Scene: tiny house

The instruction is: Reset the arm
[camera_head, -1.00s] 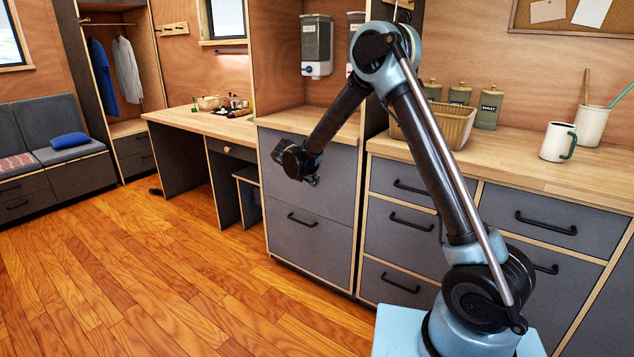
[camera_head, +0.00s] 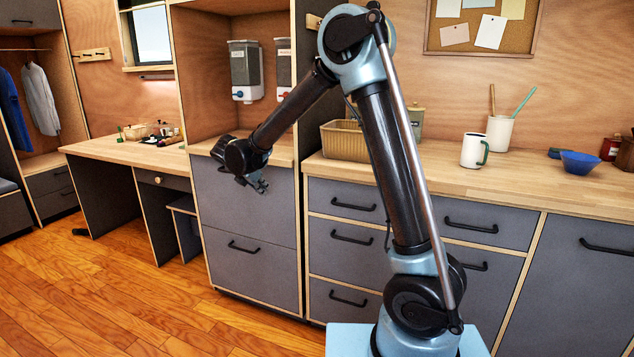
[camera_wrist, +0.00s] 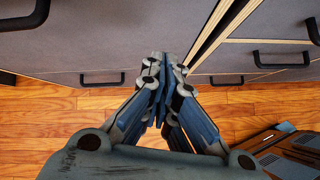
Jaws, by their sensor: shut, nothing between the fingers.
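My gripper (camera_head: 257,182) hangs in front of the grey drawer unit, a little below the counter's edge, at the end of my bent arm. In the wrist view my gripper (camera_wrist: 163,70) has its fingers together, with nothing between them. It points down past the drawer fronts toward the wooden floor (camera_wrist: 60,125). No object is held.
The wooden counter (camera_head: 420,178) holds a tan basket (camera_head: 345,138), a white mug (camera_head: 474,150), a utensil pot (camera_head: 499,132) and a blue bowl (camera_head: 580,162). Black drawer handles (camera_head: 243,247) stick out close to my arm. Open floor (camera_head: 90,290) lies at the left.

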